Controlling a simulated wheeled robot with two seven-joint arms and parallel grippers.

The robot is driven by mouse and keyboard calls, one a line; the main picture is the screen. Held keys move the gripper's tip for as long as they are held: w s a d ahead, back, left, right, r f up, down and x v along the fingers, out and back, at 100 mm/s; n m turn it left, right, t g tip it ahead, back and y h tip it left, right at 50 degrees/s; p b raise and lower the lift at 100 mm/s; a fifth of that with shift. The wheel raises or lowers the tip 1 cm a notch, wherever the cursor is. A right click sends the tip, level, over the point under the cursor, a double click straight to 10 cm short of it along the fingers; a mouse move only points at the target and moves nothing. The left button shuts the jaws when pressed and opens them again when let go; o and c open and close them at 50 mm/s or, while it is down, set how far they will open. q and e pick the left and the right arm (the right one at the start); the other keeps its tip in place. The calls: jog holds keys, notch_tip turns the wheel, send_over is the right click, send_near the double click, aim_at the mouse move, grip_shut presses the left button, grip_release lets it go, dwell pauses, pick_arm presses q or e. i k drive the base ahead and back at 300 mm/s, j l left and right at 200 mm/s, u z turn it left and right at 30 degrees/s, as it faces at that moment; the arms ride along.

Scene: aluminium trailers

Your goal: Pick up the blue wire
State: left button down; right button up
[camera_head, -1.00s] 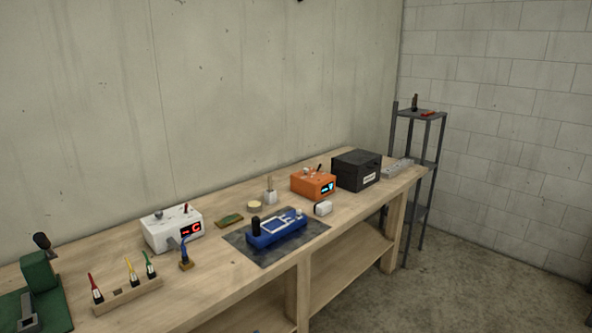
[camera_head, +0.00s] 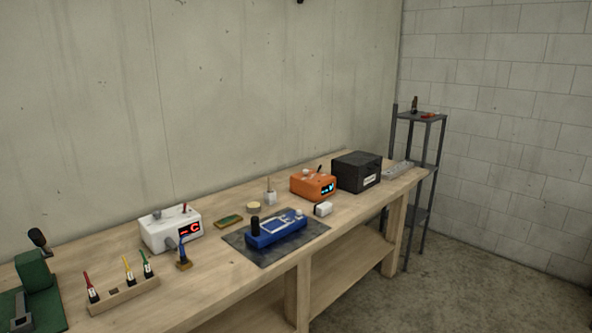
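A small upright blue piece (camera_head: 182,251), which looks like the blue wire, stands on a little brown base (camera_head: 184,265) on the wooden workbench. It is just in front of the white box with a red display (camera_head: 172,231). A wooden holder (camera_head: 125,295) to its left carries a red piece (camera_head: 91,289), a yellow piece (camera_head: 129,272) and a green piece (camera_head: 147,265), all upright. No blue piece shows in that holder. Neither of my grippers is in view.
A blue device (camera_head: 276,231) lies on a dark mat (camera_head: 238,240). An orange box (camera_head: 313,184) and a black box (camera_head: 356,172) stand farther right. A green machine (camera_head: 36,280) is at the left. A metal shelf (camera_head: 422,117) stands beyond the bench. The bench front is mostly clear.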

aim_at(180, 249)
jog(key=i+j+u, duration=0.5)
jog(key=i+j, duration=0.2)
jog(key=l, duration=0.2)
jog(key=i, duration=0.05)
